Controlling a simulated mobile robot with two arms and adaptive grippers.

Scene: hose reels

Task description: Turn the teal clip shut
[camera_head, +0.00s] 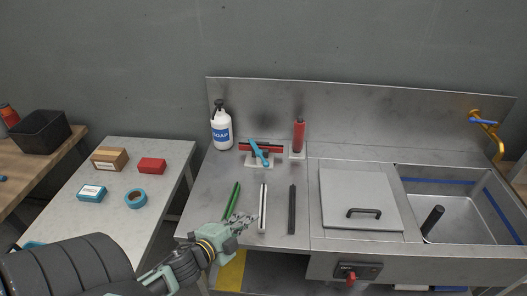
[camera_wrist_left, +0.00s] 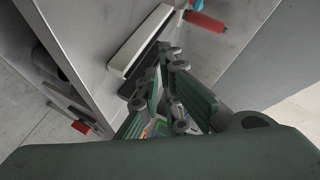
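The teal clip (camera_head: 258,152) sits at an angle across a red bar (camera_head: 268,148) on a pale base plate, at the back of the steel counter. In the left wrist view a bit of the teal clip (camera_wrist_left: 194,4) shows at the top edge, beside the red bar (camera_wrist_left: 206,22). My left gripper (camera_head: 242,221) is over the counter's front edge, well in front of the clip and not touching it. Its fingers (camera_wrist_left: 160,75) look close together in the wrist view, but whether they are fully shut is unclear. My right gripper is in neither view.
Green (camera_head: 231,199), white (camera_head: 262,208) and dark (camera_head: 292,209) strips lie on the counter near my left gripper. A soap bottle (camera_head: 221,130) and an upright red cylinder (camera_head: 298,136) flank the clip. A lidded panel (camera_head: 350,190) and sink (camera_head: 460,215) are to the right.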

